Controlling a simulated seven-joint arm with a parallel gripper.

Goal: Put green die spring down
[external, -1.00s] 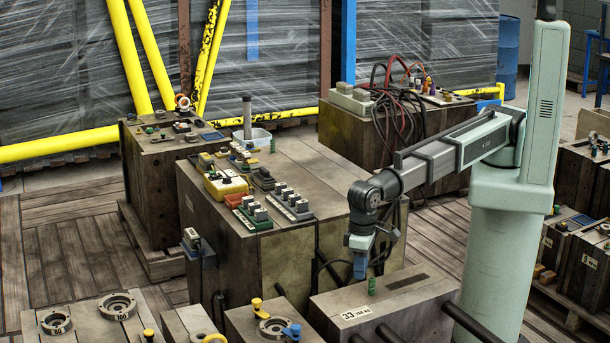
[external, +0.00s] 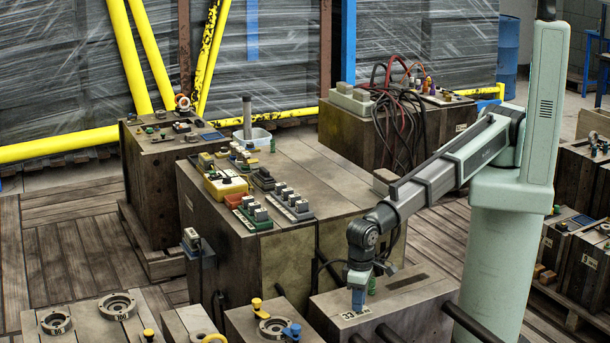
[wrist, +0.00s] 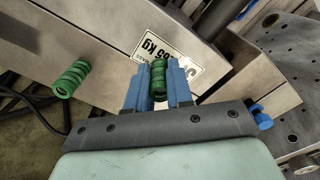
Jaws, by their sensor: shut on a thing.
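My gripper (external: 358,303) points down at the front of the mould block marked 33 (external: 410,315). In the wrist view its blue fingers (wrist: 158,88) are shut on a green die spring (wrist: 159,78), over the block's white label. The held spring is hidden in the external view. I cannot tell whether its lower end touches the block. A second green spring (wrist: 68,79) stands apart to the left of the fingers in the wrist view; in the external view this second spring (external: 372,285) is just right of the gripper.
A large mould block (external: 340,185) with switch boxes and a yellow box (external: 226,184) stands behind. Blocks with ring fittings (external: 118,304) and yellow and blue knobs (external: 292,331) lie at the front left. The top of the marked block is mostly clear.

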